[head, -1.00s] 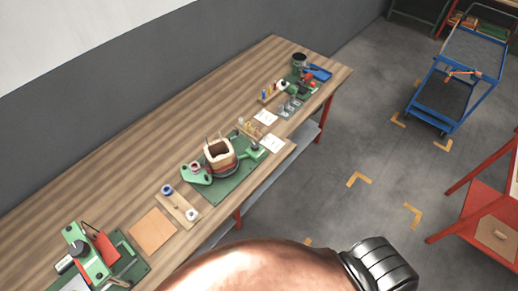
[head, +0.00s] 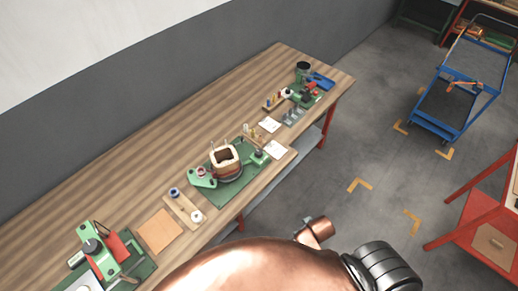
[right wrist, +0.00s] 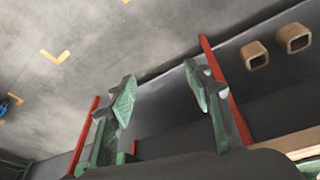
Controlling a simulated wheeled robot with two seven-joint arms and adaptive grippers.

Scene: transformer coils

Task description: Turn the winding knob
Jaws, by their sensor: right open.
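A green winding stand (head: 236,189) sits mid-bench in the head view and carries a square coil (head: 226,164) with a pale top and brown sides. A green bracket with a small reddish round part (head: 201,172) is at its left, and a dark round part (head: 258,155) is at its right. Which part is the winding knob is too small to tell. My right gripper (right wrist: 160,85) is open and empty in the right wrist view, its green fingers wide apart above a grey shelf, away from the stand. My left gripper is not in view.
A green device with a red part (head: 98,251) stands at the near left of the wooden bench (head: 150,180). A blue cart (head: 455,95) stands on the floor at right. Two hollow tan blocks (right wrist: 254,55) lie on the grey shelf (right wrist: 165,110). My copper-coloured arm covers the bottom foreground.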

